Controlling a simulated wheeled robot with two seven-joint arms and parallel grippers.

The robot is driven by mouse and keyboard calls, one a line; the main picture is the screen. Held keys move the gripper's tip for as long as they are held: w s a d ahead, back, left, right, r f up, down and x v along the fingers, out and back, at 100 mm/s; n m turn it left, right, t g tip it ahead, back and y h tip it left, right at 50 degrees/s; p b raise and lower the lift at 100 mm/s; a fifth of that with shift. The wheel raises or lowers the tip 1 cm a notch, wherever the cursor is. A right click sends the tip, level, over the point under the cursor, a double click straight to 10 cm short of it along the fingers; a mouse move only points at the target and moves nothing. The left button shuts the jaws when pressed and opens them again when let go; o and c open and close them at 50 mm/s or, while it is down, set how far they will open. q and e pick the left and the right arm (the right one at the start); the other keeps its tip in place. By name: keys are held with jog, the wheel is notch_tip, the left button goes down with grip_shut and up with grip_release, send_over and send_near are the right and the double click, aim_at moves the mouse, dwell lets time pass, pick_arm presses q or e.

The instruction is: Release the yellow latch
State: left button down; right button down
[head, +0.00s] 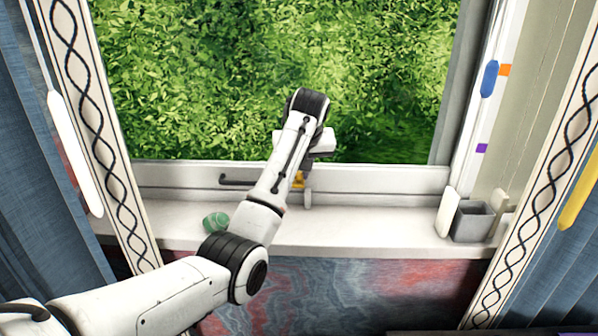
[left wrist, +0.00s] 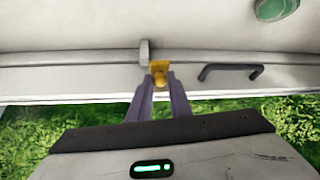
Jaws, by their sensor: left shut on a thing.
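The yellow latch (head: 298,179) sits on the bottom rail of the window, partly hidden behind my left arm in the head view. In the left wrist view the yellow latch (left wrist: 159,70) shows between the tips of my left gripper (left wrist: 160,83). The left gripper (head: 307,190) is shut on the latch, with one finger on each side of its lower part. My right gripper is in neither view.
A dark handle (head: 238,181) is on the rail left of the latch. Patterned strips and blue curtains frame both sides.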

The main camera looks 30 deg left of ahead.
pick_arm(q)
jog(key=c, duration=1.6)
grip_release()
jog(key=shift+w, duration=0.1)
jog(key=shift+c, duration=0.2)
jog(key=b+v, duration=0.1)
jog(key=v, duration=0.9)
jog(key=shift+r, duration=0.1)
